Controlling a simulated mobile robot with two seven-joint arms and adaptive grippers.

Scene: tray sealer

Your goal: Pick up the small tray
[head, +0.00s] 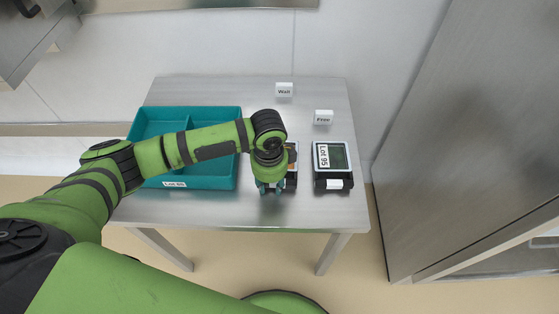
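A small dark tray (347,184) with a greenish-grey top and a "Lot 95" label stands on the right part of the steel table. A second small tray (292,180) is just left of it, mostly hidden under my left gripper; a bit of orange and a pale patch show. My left gripper (271,188) points down over the left side of this second tray, with bluish fingertips. I cannot tell whether the fingers touch the tray or grip it. My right gripper is not in view.
A large teal compartmented tray (216,111) with a lot label fills the table's left side, partly under my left arm. Small signs "Wait" (284,90) and "Free" (323,117) stand behind the small trays. A tall steel cabinet (470,130) is at the right.

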